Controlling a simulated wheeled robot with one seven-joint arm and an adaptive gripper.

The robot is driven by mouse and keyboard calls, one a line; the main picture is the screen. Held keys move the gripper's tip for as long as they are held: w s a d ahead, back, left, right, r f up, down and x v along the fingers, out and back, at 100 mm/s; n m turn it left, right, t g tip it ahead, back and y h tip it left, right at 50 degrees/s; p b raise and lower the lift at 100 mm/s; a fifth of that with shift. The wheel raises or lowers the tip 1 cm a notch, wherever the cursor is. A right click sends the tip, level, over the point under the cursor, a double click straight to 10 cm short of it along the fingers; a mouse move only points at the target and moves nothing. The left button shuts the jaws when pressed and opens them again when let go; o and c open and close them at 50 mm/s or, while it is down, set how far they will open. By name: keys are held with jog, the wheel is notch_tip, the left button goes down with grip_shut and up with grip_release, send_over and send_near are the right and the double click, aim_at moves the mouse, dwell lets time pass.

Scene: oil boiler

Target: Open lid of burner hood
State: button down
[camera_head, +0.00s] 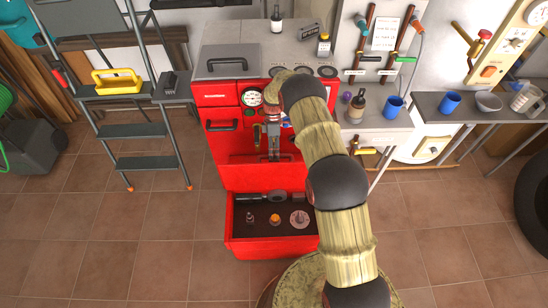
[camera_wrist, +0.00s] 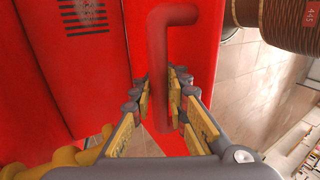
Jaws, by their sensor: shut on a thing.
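The red boiler (camera_head: 222,130) stands in the middle of the head view. My gripper (camera_head: 273,153) is in front of its front side, below the round gauge. In the wrist view a red bar handle (camera_wrist: 158,50) sits on a red panel (camera_wrist: 105,75), which appears to be the burner hood's lid. My gripper (camera_wrist: 163,85) is shut on the lower part of this handle, with a finger on each side. I cannot tell from these views whether the lid is ajar. My arm hides part of the boiler's right front in the head view.
A red open tray (camera_head: 232,247) with several tools and parts sits below the boiler front. A stepladder (camera_head: 140,130) stands to the left. A table (camera_head: 433,112) with blue cups is on the right. Tiled floor is free at the front left.

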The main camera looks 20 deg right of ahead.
jog(key=c, duration=1.8)
grip_release()
jog(key=shift+w+r, duration=0.1)
jog(key=shift+r, duration=0.05)
jog(key=v, duration=1.2)
